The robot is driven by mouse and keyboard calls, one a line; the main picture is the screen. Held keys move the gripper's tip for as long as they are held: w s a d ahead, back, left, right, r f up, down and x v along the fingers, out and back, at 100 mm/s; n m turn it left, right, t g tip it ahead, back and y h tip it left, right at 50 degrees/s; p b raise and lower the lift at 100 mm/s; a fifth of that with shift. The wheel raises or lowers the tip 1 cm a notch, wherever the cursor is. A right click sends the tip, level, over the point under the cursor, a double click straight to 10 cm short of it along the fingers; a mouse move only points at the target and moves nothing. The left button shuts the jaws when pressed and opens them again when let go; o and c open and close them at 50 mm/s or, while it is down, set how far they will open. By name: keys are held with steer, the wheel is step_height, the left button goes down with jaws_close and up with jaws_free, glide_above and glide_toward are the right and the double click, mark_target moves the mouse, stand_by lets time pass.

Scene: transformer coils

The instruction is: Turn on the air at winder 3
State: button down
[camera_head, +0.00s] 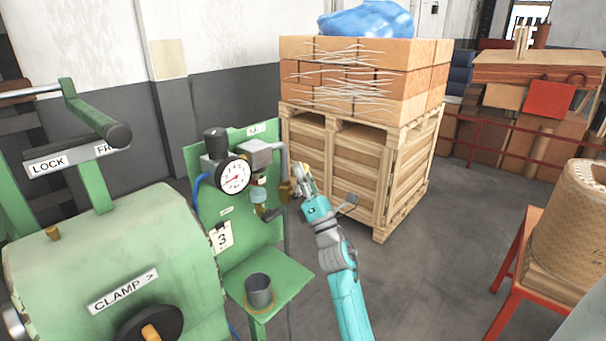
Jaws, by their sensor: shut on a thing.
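The air panel (266,232) of winder 3 is a green upright plate left of centre, with a number 3 tag (222,238). It carries a round white gauge (233,177) with a red needle, a black regulator knob (215,141) and grey piping (279,152). A brass valve (285,191) sits at the panel's right edge. My gripper (301,181) reaches it from the right and is shut on the valve handle. The fingers mostly hide the handle, so its angle is hard to tell. The gauge reading is too small to read surely.
The green winder body (110,255) with its clamp knob and lock lever (95,120) stands at left. A grey cup (259,291) sits on a small green shelf below the panel. A wooden crate (350,170) bearing boxes stands close behind my gripper.

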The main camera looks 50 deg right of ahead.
steer(key=c, duration=1.1)
jaws_free()
steer(key=shift+o, duration=0.2)
steer(key=shift+f, duration=0.1)
steer(key=v, duration=1.1)
steer(key=shift+s+f, duration=0.25)
steer(key=shift+s, duration=0.1)
steer(key=shift+a, duration=0.1)
